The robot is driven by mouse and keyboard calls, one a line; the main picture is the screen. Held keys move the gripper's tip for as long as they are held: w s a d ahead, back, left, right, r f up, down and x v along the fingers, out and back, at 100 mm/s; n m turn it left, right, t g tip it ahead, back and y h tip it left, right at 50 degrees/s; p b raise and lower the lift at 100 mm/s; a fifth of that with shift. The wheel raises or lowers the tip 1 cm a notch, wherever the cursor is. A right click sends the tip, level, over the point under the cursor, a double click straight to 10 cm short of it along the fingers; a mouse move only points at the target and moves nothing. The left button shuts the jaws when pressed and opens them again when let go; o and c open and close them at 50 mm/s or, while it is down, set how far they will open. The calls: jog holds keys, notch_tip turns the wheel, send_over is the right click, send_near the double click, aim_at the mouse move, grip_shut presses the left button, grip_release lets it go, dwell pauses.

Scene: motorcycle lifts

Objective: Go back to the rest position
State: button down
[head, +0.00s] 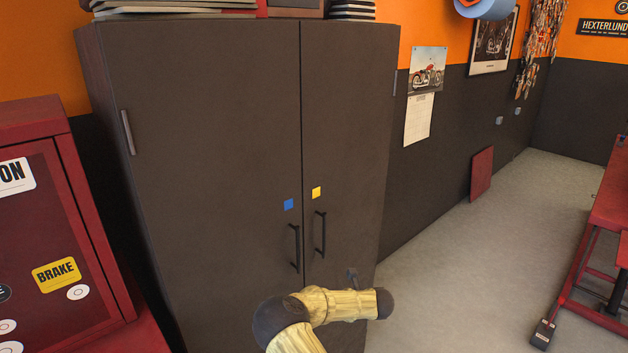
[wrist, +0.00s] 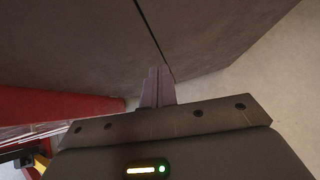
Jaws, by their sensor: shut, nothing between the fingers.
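My gripper (wrist: 158,72) is shut and empty in the wrist view, its fingers pressed together. They point toward the dark surface of the cabinet, close to a dark seam; I cannot tell whether they touch it. In the head view my yellowish arm reaches in front of the lower right of the tall dark cabinet (head: 215,130). The gripper itself is mostly hidden there behind the arm. Both cabinet doors look shut, with two black handles (head: 295,248) side by side at the centre seam.
A red tool chest (head: 60,205) with stickers stands close at the left. A red motorcycle lift (head: 608,205) is at the far right. A red panel (head: 482,174) leans on the wall. The grey floor (head: 480,270) between cabinet and lift is clear.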

jog(key=s+d+r+m+t+h, duration=0.1)
jog(key=s+d+r+m+h, duration=0.3)
jog(key=d+m, duration=0.55)
jog(key=s+d+r+m+t+h, duration=0.1)
jog(key=s+d+r+m+h, duration=0.15)
jog(key=d+r+m, duration=0.75)
jog(key=s+a+r+m+g, duration=0.1)
jog(key=s+a+m+g, duration=0.1)
jog(key=s+a+m, duration=0.2)
jog(key=s+a+r+m+g, duration=0.2)
jog(key=s+a+m, duration=0.2)
jog(key=s+m, duration=0.7)
jog(key=s+a+r+m+g, duration=0.1)
jog(key=s+a+m+g, duration=0.2)
jog(key=s+m, duration=0.5)
jog(key=s+y, duration=0.1)
jog(key=s, duration=0.3)
jog(key=shift+s+a+r, duration=0.15)
jog(key=shift+a+r, duration=0.2)
jog(key=shift+a, duration=0.05)
